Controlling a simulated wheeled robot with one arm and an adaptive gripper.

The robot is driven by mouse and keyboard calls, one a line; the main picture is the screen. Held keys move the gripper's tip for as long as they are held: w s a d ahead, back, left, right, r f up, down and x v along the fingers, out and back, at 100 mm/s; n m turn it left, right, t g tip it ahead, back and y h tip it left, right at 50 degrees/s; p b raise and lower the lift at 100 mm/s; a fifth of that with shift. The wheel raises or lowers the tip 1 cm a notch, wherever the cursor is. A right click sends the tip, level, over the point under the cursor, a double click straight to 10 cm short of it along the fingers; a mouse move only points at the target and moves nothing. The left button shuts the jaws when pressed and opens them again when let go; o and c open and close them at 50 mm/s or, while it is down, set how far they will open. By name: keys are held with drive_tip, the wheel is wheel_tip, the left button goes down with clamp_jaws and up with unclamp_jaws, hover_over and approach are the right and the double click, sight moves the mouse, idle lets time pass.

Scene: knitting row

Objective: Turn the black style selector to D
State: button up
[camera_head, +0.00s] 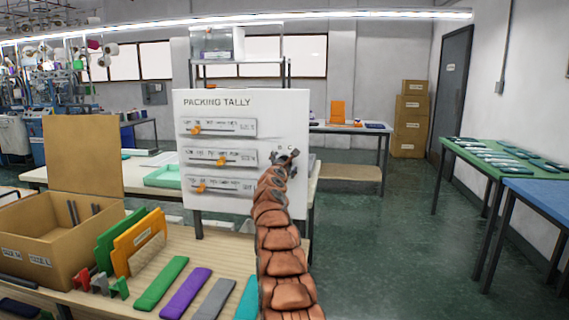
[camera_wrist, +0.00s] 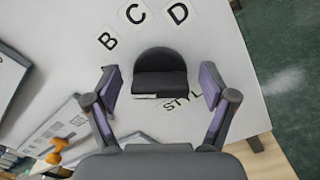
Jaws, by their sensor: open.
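The black style selector (camera_wrist: 160,75) is a round-backed knob with a raised grip, on the white panel in the wrist view. Letter cards B (camera_wrist: 110,41), C (camera_wrist: 135,13) and D (camera_wrist: 178,12) sit around its upper side; a partly covered STYLE label (camera_wrist: 182,101) is below it. I cannot tell which letter it points at. My gripper (camera_wrist: 160,86) is open, one finger on each side of the knob with gaps showing; its depth is unclear. In the head view my gripper (camera_head: 288,160) is at the panel's right part and hides the knob.
The packing tally board (camera_head: 240,102) has several slider tracks with orange markers left of my gripper. A wooden table (camera_head: 140,290) in front holds a cardboard box (camera_head: 45,240) and coloured strips. Green floor (camera_head: 390,240) is clear to the right, before a green table (camera_head: 480,160).

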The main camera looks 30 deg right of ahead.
drive_tip(key=shift+c, duration=0.2)
drive_tip(key=c, duration=1.1)
